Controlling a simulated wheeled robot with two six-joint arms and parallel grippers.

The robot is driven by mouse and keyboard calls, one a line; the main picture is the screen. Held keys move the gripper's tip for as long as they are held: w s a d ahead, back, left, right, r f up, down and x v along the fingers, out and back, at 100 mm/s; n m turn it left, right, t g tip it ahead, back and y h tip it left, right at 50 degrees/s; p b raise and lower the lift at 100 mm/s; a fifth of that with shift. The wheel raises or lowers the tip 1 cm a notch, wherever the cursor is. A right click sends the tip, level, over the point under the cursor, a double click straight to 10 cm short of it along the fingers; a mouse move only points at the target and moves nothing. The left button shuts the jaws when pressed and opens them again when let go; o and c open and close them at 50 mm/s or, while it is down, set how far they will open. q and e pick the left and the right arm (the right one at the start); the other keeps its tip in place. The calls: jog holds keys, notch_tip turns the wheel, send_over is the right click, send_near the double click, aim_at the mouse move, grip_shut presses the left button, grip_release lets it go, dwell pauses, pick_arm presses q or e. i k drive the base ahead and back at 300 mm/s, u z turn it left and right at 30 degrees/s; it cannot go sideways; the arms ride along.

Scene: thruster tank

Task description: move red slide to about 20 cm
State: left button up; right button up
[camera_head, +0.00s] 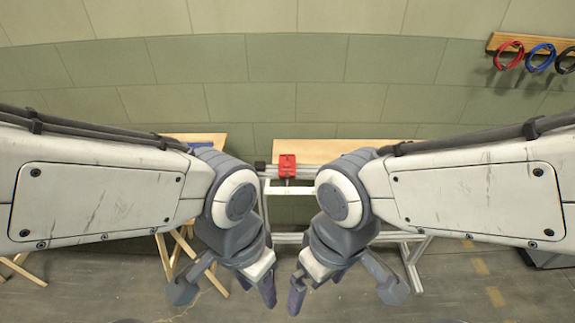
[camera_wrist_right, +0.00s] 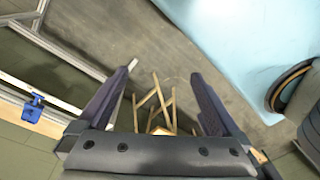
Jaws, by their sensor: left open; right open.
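The red slide (camera_head: 287,165) sits near the left end of a pale rail frame in the middle of the head view, beyond both grippers. A light strip with small marks (camera_head: 290,191) runs just below it; I cannot read the marks. My left gripper (camera_head: 226,291) is open and empty, pointing down at the lower left of centre. My right gripper (camera_head: 345,291) is open and empty at the lower right of centre, and its spread fingers also show in the right wrist view (camera_wrist_right: 160,75). Neither gripper touches the red slide. My right forearm hides part of the rail.
Wooden trestle legs (camera_head: 170,255) stand at the left. Coloured cable loops (camera_head: 541,58) hang on the wall.

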aim_at(285, 161)
jog(key=i, duration=1.2)
jog(key=u, duration=0.55)
